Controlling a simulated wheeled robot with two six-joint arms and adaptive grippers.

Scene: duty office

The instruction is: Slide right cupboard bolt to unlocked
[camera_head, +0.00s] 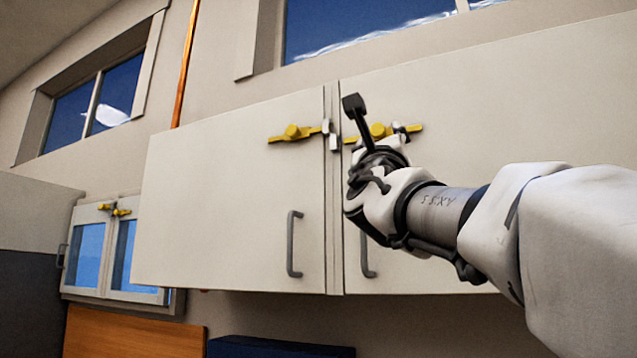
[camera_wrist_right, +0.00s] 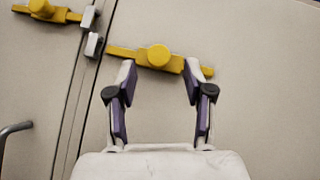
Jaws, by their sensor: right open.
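The right cupboard bolt (camera_head: 378,130) is a yellow bar with a round knob, mounted flat on the upper left of the right cupboard door (camera_head: 470,110). The bolt also shows in the wrist view (camera_wrist_right: 158,56), its left end close to a grey catch (camera_wrist_right: 94,45) by the door seam. I cannot tell whether the end sits inside the catch. My right gripper (camera_head: 375,118) is in front of the bolt and partly hides it. In the wrist view its two fingers (camera_wrist_right: 160,72) are apart, with the knob between and just beyond the tips. Contact is unclear. My left gripper is out of view.
The left cupboard door (camera_head: 235,200) has a similar yellow bolt (camera_head: 293,132). Grey handles hang low on both doors (camera_head: 292,245). The door face around the gripper is clear.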

